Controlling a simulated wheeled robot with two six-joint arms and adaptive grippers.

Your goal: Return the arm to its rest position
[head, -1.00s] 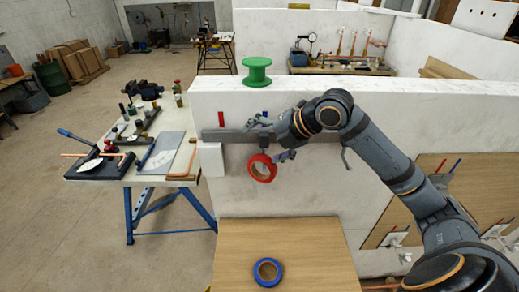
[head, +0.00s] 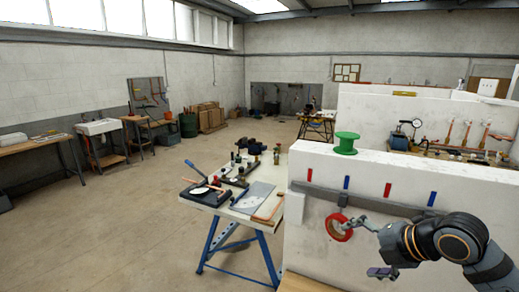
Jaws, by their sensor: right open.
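My right arm (head: 455,240) comes in from the lower right, bent in front of the white partition wall (head: 315,250). Its gripper (head: 371,248) is open, with its fingers spread one above the other and nothing between them. A red tape roll (head: 331,229) hangs below the grey rail (head: 372,207) on the wall, just left of the gripper. The upper fingertip lies close to the roll's right edge in the picture; I cannot tell whether they touch. My left gripper is out of view.
A green spool (head: 346,143) stands on the wall's top. Red and blue marks (head: 387,189) line the rail. A workbench (head: 245,212) with tools stands left of the wall. A wooden board (head: 305,284) shows at the bottom. The floor (head: 110,225) at left is open.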

